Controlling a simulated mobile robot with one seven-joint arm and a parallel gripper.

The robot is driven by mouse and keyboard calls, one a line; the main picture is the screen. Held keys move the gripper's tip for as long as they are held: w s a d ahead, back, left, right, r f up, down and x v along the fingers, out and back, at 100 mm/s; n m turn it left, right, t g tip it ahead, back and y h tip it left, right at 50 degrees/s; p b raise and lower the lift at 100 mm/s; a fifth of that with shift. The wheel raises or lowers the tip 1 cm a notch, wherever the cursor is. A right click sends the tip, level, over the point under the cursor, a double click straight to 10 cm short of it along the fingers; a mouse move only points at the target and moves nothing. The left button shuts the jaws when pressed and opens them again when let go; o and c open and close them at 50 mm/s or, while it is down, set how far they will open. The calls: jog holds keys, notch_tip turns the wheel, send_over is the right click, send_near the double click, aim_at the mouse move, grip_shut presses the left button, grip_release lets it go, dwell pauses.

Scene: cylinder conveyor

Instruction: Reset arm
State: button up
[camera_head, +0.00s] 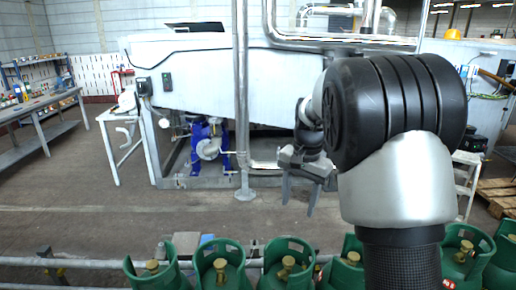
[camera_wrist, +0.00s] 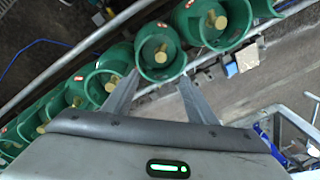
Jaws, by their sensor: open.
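A row of green gas cylinders (camera_head: 222,268) with brass valves stands along the bottom of the head view. In the wrist view the green cylinders run diagonally, and one cylinder (camera_wrist: 160,60) appears beyond and between the fingertips. The gap between fingers and cylinder cannot be judged exactly, but in the head view the gripper is above the row.
A metal rail (camera_head: 85,263) runs along the cylinder row. A large grey machine (camera_head: 200,85) with a vertical pipe (camera_head: 242,110) and a blue pump (camera_head: 207,140) stands behind. A workbench (camera_head: 40,110) is at left, a wooden pallet (camera_head: 496,192) at right. The floor between is clear.

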jog(key=s+r+n+t+p, duration=0.1)
jog(key=s+r+n+p, duration=0.1)
jog(key=s+r, duration=0.65)
jog(key=s+r+n+t+p, duration=0.2)
jog(key=s+r, duration=0.2)
jog(key=s, duration=0.6)
jog(key=s+r+n+t+p, duration=0.1)
jog(key=s+r+n+p, duration=0.2)
jog(key=s, duration=0.7)
jog(key=shift+a+r+n+t+p, duration=0.2)
jog(key=shift+r+n+t+p, duration=0.15)
jog(key=shift+r, duration=0.4)
